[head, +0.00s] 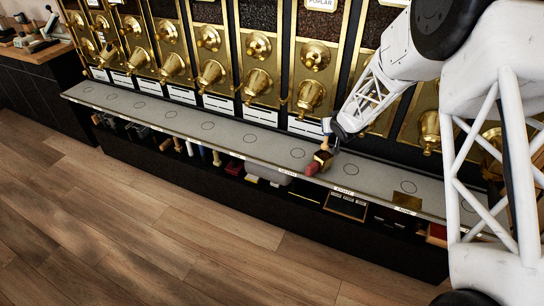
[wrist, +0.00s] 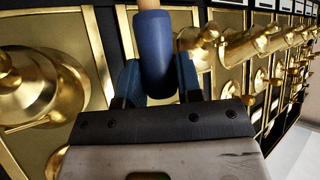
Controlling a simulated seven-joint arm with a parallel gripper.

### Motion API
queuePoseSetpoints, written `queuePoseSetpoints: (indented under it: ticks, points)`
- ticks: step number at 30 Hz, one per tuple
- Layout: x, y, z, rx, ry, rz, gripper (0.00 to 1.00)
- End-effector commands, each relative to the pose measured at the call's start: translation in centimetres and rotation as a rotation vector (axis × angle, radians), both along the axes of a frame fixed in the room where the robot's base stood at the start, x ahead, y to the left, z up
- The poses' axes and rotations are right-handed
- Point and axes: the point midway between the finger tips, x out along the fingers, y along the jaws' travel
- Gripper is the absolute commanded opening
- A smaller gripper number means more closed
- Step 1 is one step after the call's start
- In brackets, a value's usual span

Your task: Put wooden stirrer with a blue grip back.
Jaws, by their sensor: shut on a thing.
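The wooden stirrer's blue grip (wrist: 153,55) is between my gripper's fingers (wrist: 158,85) in the wrist view. A short piece of its pale wooden shaft (wrist: 149,4) shows above the grip, cut off by the picture's top edge. My gripper is shut on the blue grip. In the head view my gripper (head: 331,128) is above the grey counter ledge, right of the middle. The grip itself is hard to make out there. Below my gripper a brown wooden piece shows above a dark, gold-toned block (head: 323,157); I cannot tell whether these belong to the stirrer.
The grey ledge (head: 235,133) carries a row of dark circles. Brass dispensers (head: 258,83) project above the ledge. The wooden floor (head: 150,220) in front is clear.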

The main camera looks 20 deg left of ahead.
Motion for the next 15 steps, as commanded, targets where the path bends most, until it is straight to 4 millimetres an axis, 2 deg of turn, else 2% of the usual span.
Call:
queuePoseSetpoints:
  ticks: [8, 11, 15]
  points:
    - [0.1, 0.6, 0.0, 0.0, -0.001, 0.008, 0.03]
    - [0.1, 1.6, -0.2, -0.001, -0.002, 0.023, 0.03]
    - [0.1, 4.3, -0.3, 0.0, -0.005, 0.058, 0.03]
